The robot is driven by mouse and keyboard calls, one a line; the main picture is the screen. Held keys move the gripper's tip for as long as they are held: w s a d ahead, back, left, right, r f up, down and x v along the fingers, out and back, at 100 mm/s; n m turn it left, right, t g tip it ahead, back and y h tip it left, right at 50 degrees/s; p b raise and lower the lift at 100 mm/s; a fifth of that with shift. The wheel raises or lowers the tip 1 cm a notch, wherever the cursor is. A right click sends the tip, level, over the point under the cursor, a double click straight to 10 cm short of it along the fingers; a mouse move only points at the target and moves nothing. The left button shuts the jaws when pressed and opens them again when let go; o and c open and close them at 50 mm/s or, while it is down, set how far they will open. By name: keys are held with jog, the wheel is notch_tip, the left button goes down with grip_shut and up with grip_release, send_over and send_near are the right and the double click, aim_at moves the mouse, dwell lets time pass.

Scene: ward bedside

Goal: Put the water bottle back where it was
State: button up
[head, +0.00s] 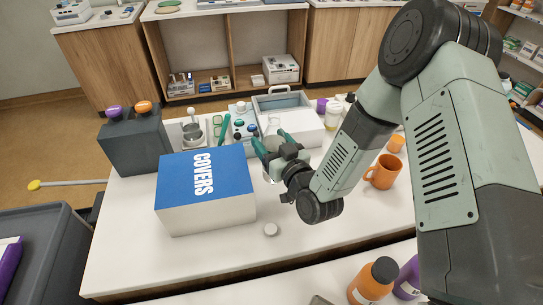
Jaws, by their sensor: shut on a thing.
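My gripper (266,152) is above the white table, just right of the blue-topped COVERS box. It is shut on a clear, pale thing (274,123) that looks like the water bottle. Part of it shows above the fingers and a pale part shows below them. The fingers and wrist hide most of it, so I cannot tell whether its base touches the table.
The COVERS box (205,190) stands close on the left. A white box (299,127) and a white tub (334,117) are behind. An orange mug (383,171) stands right.

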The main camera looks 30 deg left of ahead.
jog(key=shift+f, duration=2.05)
jog(key=o, duration=1.2)
jog(key=shift+f, duration=0.15)
jog(key=shift+o, duration=0.2)
jog(key=shift+s+d, duration=0.1)
jog(key=shift+d, duration=0.05)
jog(key=v, duration=0.7)
